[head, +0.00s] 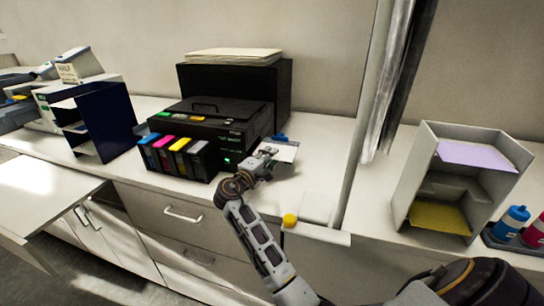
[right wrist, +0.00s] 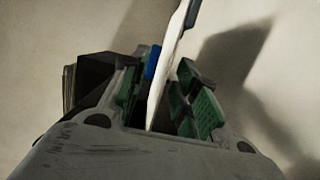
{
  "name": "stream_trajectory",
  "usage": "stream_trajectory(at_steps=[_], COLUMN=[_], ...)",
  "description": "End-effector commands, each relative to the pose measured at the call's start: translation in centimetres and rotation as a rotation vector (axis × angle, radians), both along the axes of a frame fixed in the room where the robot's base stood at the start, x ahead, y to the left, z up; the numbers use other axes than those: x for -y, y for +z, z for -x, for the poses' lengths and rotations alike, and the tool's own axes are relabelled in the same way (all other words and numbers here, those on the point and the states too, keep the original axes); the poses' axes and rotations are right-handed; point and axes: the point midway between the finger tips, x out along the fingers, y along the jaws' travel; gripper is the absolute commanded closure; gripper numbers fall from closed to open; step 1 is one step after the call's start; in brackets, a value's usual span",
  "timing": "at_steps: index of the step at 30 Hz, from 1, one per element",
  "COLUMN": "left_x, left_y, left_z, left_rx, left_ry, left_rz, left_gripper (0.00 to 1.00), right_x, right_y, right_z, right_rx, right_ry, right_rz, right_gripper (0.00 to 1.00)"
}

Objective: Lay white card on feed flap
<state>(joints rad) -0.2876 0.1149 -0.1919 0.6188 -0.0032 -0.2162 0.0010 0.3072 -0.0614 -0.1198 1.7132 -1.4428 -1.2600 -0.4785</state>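The white card (head: 284,153) is just right of the black printer (head: 222,125), at the tip of my right gripper (head: 264,160). In the right wrist view the card (right wrist: 168,75) stands nearly edge-on between the green finger pads of my right gripper (right wrist: 160,105), which is shut on it. A small blue piece (head: 280,138) shows behind the card, and also beside it in the right wrist view (right wrist: 153,62). I cannot pick out the feed flap for certain; the card and gripper may cover it. My left gripper is not in view.
Coloured ink tanks (head: 178,158) line the printer's front. A dark blue sorter (head: 105,120) stands to the left. A grey post (head: 362,120) rises right of the card. A shelf unit (head: 462,180) and bottles (head: 513,222) stand further right. A yellow knob (head: 290,220) is near the counter's front edge.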

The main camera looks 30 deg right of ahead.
Motion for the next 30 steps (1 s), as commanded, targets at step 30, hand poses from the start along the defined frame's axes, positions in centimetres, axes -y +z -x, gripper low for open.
stream_trajectory(at_steps=[30], left_x=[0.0], left_y=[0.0], left_z=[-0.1], left_rx=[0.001], left_ry=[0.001], left_rz=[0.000], left_gripper=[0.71], right_x=[-8.8], right_y=[-0.1], right_z=[4.4], right_rx=[0.000], right_ry=[0.000], right_rz=[0.000], right_gripper=[0.70])
